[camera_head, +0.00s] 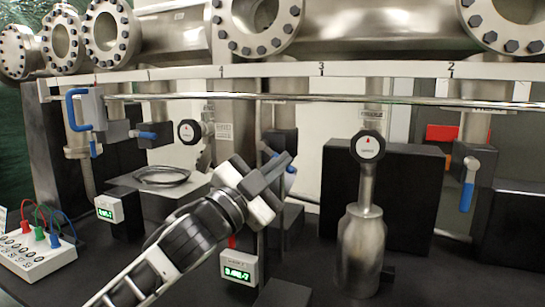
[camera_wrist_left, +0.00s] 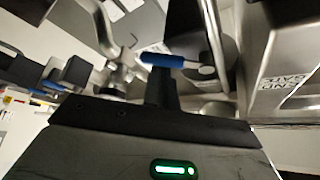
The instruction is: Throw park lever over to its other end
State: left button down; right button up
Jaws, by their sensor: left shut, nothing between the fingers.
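My left gripper (camera_head: 282,165) is shut and empty in the middle of the head view, in front of the bench fittings. A lever with a blue grip (camera_wrist_left: 162,61) shows just ahead of the gripper in the left wrist view. A small bit of blue (camera_head: 291,169) shows beside the fingers in the head view, mostly hidden by the gripper. I cannot tell whether the fingers touch the lever. No readable label names the park lever. A plate with lettering (camera_wrist_left: 290,80) stands at the right of the wrist view. My right gripper is not in view.
Other blue-handled levers show at left (camera_head: 74,110), (camera_head: 147,135) and right (camera_head: 467,197). A metal flask (camera_head: 360,250) with a gauge (camera_head: 367,147) stands right of the arm. A readout box (camera_head: 238,268) stands close below the gripper. A horizontal rail (camera_head: 330,97) runs above.

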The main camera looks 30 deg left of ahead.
pick_arm(q)
jog(key=shift+s+a+f+m+g+h+p, duration=0.1)
jog(key=shift+a+f+m+g+h+p, duration=0.25)
jog(key=shift+a+m+p, duration=0.35)
jog(key=shift+s+a+f+m+g+h+p, duration=0.1)
jog(key=shift+a+f+m+g+p, duration=0.35)
jog(key=shift+a+m, duration=0.35)
jog(key=shift+s+a+f+m+g+h+p, duration=0.1)
jog(key=shift+a+f+m+g+h+p, duration=0.3)
jog(key=shift+m, duration=0.5)
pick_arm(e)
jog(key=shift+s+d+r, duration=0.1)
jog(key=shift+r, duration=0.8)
pick_arm(q)
jog(key=shift+w+a, duration=0.1)
jog(key=shift+a, duration=0.25)
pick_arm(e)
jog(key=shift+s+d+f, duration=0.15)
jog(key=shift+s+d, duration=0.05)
pick_arm(q)
jog(key=shift+r, duration=0.1)
